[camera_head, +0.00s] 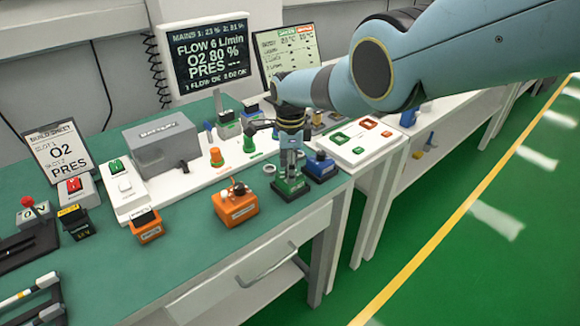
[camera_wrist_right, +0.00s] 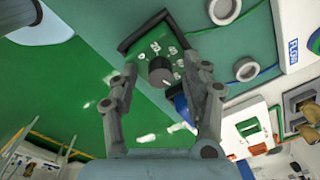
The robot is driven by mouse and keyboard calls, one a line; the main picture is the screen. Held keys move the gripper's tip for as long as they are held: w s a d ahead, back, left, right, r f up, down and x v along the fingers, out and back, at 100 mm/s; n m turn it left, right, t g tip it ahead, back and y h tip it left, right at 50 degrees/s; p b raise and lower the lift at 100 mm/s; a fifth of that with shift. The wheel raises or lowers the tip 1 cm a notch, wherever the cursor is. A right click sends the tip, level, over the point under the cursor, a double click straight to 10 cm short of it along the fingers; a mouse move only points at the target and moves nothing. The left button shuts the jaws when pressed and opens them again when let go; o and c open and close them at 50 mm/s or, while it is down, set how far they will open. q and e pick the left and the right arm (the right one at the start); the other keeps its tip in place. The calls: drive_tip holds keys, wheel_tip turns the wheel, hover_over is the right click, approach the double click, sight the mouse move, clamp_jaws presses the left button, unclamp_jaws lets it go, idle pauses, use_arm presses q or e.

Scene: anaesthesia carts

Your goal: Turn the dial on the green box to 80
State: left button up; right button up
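The green box (camera_head: 291,188) sits near the front edge of the green-topped bench, left of a blue box (camera_head: 320,168). In the right wrist view the green box (camera_wrist_right: 150,52) has a round dark dial (camera_wrist_right: 160,72) and white marks on its face. My right gripper (camera_head: 291,160) points down over the green box. In the wrist view its fingers (camera_wrist_right: 160,78) stand apart on either side of the dial, with visible gaps. The dial is hidden behind the gripper in the head view, and its setting is not legible. My left gripper is not in view.
A screen (camera_head: 209,60) reads flow 6 L/min and O2 80 %. An orange box (camera_head: 236,206) with knobs stands left of the green box. A grey box (camera_head: 162,145) is behind. A white panel (camera_head: 355,150) lies right. Green floor is open in front.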

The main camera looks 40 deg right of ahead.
drive_tip(key=shift+w+r, duration=0.1)
drive_tip(key=shift+r, duration=0.45)
wheel_tip(320, 180, up, 11)
drive_tip(key=shift+s, duration=0.25)
drive_tip(key=shift+a, duration=0.1)
